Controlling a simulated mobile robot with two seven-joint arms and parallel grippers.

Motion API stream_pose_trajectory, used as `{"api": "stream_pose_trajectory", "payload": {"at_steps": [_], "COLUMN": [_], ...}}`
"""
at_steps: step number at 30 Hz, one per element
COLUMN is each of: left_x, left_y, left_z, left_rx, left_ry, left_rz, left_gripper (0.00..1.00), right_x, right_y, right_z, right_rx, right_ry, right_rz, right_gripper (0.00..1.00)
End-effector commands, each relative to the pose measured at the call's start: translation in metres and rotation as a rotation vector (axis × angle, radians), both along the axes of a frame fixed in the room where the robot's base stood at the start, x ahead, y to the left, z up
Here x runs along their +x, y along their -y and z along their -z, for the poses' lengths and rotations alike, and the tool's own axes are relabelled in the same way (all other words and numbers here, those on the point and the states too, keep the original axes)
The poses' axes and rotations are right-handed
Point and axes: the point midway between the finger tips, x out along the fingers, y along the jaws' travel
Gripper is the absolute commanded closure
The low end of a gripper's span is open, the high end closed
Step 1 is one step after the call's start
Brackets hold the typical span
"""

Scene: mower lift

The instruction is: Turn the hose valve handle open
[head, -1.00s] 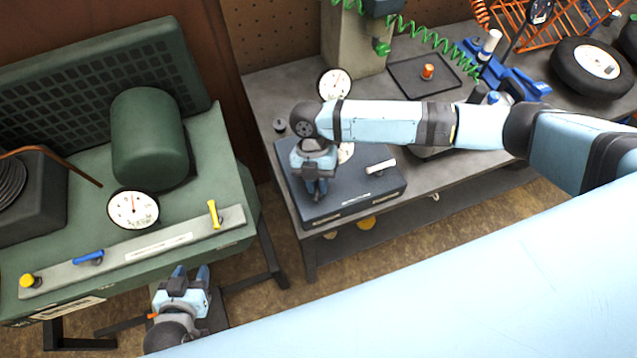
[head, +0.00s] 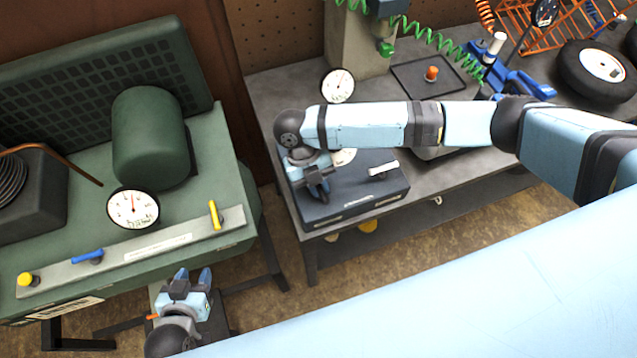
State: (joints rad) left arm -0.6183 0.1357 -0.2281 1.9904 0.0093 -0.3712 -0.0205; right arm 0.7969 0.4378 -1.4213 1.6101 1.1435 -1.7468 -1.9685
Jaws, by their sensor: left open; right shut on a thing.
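My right gripper (head: 319,188) is over the left part of a dark blue-grey box (head: 365,197) on the bench, shut on a small handle there. The gripper and wrist hide nearly all of that handle, so I cannot tell its angle or read a label. A white lever handle (head: 384,168) sits apart from it on the right of the same box. My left gripper (head: 193,276) is open and empty, low in front of the green machine (head: 215,150).
The green machine carries a gauge (head: 133,208), a yellow lever (head: 214,214), a blue lever (head: 89,256) and a yellow knob (head: 28,280). On the bench are another gauge (head: 338,85), a dark tray (head: 412,87) and a tire (head: 598,72). A floor gap separates machine and bench.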

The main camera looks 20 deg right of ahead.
Motion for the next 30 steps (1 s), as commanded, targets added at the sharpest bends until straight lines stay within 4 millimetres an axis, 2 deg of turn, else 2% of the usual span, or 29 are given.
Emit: {"api": "stream_pose_trajectory", "payload": {"at_steps": [11,12,14,15,25,30], "left_x": [0.000,0.000,0.000,0.000,0.000,0.000], "left_y": [0.000,0.000,0.000,0.000,0.000,0.000], "left_z": [0.000,0.000,0.000,0.000,0.001,0.006], "left_rx": [0.000,0.000,0.000,0.001,0.001,0.000], "left_ry": [0.000,0.000,0.000,0.000,0.000,0.000], "left_rz": [0.000,0.000,0.000,0.001,0.000,0.000], "left_gripper": [0.57,0.57,0.57,0.57,0.57,0.57], "right_x": [0.001,0.001,0.001,0.000,0.002,0.011], "right_y": [0.000,0.000,0.000,0.000,-0.001,-0.006], "right_z": [0.000,0.000,0.000,0.000,-0.003,-0.025], "right_rx": [-0.001,-0.001,-0.001,-0.001,0.000,0.001], "right_ry": [0.002,0.002,0.002,0.001,0.001,0.004], "right_rz": [-0.004,-0.004,-0.004,-0.004,-0.003,-0.006], "right_gripper": [1.00,0.77,0.63,0.60,0.60,0.60]}}
